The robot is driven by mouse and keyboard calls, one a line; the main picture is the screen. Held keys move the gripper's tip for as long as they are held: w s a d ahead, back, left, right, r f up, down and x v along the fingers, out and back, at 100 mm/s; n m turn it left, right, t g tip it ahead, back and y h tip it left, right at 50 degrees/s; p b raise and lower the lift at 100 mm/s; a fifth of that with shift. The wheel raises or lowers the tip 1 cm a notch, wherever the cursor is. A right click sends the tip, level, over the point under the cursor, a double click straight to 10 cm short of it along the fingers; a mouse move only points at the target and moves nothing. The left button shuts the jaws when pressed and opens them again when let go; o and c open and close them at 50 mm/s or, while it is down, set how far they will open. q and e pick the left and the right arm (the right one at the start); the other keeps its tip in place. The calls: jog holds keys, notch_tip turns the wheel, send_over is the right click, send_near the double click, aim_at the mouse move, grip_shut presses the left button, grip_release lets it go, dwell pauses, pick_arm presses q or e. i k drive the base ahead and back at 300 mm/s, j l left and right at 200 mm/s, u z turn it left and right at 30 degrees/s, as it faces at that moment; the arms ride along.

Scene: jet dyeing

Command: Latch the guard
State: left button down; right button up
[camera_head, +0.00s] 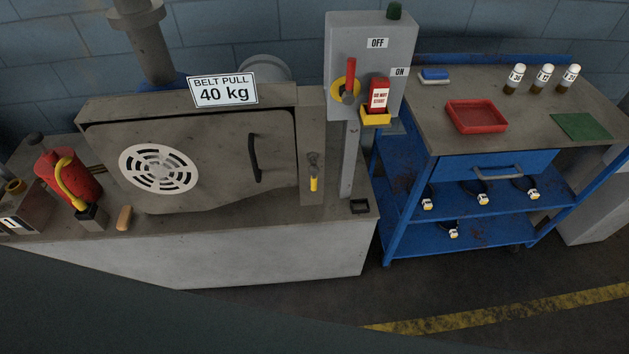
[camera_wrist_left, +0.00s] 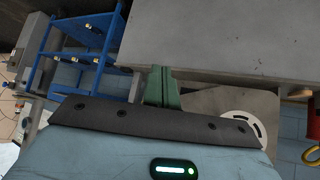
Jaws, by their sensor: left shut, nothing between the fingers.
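The guard (camera_head: 215,160) is a grey-brown metal cover with a round pale vent (camera_head: 158,168) and a black handle (camera_head: 253,158). It sits against its housing and looks closed. A latch (camera_head: 313,172) with a yellow tip hangs down on the post at the guard's right edge. In the left wrist view the guard (camera_wrist_left: 205,102) and part of its vent (camera_wrist_left: 243,121) show. My left gripper (camera_wrist_left: 160,72) has green fingers held together with nothing between them, seen in front of the plinth. It is not in the head view. My right gripper is in neither view.
A grey plinth (camera_head: 255,258) carries the guard. A switch box (camera_head: 368,60) with a red lever and red tag stands right of it. A blue trolley (camera_head: 480,162) with a red tray (camera_head: 477,117) is at right.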

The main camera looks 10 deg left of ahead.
aim_at(313, 170)
jog(key=i+l+u, duration=0.2)
jog(key=l, duration=0.15)
jog(key=i+l+u, duration=0.2)
jog(key=l, duration=0.2)
jog(key=l+u, duration=0.2)
jog(key=l, duration=0.15)
jog(key=i, duration=0.05)
